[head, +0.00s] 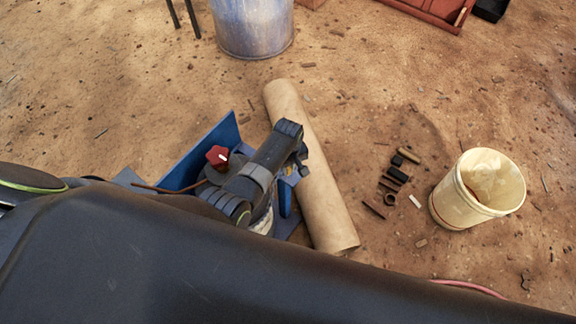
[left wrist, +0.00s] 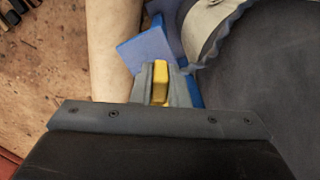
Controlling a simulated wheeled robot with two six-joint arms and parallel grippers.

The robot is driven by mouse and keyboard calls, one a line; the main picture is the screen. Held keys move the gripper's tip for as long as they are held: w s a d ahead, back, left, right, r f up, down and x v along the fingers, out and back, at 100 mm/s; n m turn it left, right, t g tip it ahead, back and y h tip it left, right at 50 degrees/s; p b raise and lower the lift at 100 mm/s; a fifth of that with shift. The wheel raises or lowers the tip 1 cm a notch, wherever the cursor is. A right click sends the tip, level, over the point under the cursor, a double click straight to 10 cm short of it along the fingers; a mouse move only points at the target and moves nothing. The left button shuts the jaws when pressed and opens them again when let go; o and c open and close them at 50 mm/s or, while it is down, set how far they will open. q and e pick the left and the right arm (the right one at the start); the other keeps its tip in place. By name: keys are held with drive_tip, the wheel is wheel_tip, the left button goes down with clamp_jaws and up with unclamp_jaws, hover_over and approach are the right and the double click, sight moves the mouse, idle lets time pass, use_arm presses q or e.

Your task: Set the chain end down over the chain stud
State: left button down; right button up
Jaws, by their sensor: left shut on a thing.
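My left gripper (left wrist: 160,83) is shut on a small yellow piece (left wrist: 160,72), seen end-on between the fingers. I cannot tell whether this is the chain end, and no chain links show. In the head view my left gripper (head: 291,176) is over the right side of the blue machine (head: 199,154), beside a tan roll. A blue plate (left wrist: 146,49) of the machine lies just beyond the fingertips in the left wrist view. I cannot make out the chain stud; my arm hides part of the machine. My right gripper is not in view.
A red knob (head: 217,156) stands on the machine. The tan roll (head: 315,170) lies alongside it. Several small dark parts (head: 397,174) and a cream bucket (head: 478,188) are to the right. A metal drum (head: 252,27) stands behind. Open dirt lies between.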

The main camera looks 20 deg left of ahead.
use_arm(q)
drive_tip(key=shift+f+b, duration=1.05)
drive_tip(key=shift+f, duration=0.65)
drive_tip(key=c, duration=1.3)
unclamp_jaws()
wheel_tip(320, 180, up, 17)
drive_tip(key=p, duration=0.4)
drive_tip(key=shift+r, duration=0.2)
